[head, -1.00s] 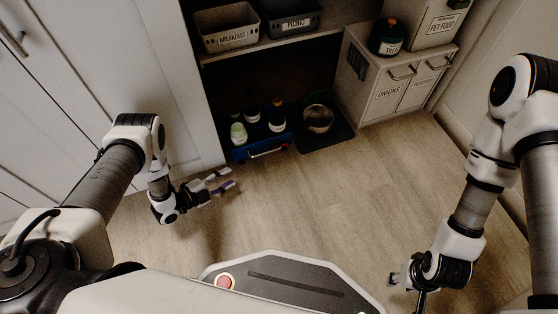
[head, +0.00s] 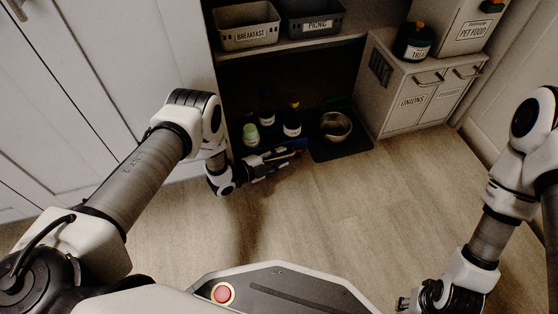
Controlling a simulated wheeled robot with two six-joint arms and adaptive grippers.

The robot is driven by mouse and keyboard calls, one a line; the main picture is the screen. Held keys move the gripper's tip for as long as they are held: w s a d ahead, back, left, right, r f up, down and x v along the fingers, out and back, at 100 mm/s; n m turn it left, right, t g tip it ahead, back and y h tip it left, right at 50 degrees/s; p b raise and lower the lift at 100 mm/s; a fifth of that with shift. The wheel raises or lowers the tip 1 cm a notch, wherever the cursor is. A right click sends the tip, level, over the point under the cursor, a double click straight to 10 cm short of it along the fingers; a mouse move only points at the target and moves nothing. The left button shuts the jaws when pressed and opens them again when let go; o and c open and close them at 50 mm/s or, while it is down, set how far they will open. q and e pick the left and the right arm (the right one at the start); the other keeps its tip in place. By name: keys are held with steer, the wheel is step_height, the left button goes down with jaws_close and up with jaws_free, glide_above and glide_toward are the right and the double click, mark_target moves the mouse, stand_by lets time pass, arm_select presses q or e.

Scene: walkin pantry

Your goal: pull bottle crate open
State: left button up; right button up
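The blue bottle crate (head: 301,142) stands low in the dark bay under the shelf, with several bottles in it. One is a pale green bottle (head: 251,135) and another is dark with a white label (head: 292,122). My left gripper (head: 290,154) is at the crate's front and hides most of its front wall and handle. I cannot tell whether its fingers are closed on the handle. My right gripper (head: 403,303) is at the bottom right, far from the crate, and its fingers are too small and partly hidden to judge.
A metal bowl (head: 336,126) sits on a dark mat (head: 343,149) right of the crate. A shelf above holds a breakfast bin (head: 249,38) and a picnic bin (head: 317,27). The wooden floor (head: 350,215) in front is clear.

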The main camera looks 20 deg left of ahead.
arm_select(q)
jaws_close()
arm_select(e)
steer(key=shift+r, duration=0.1)
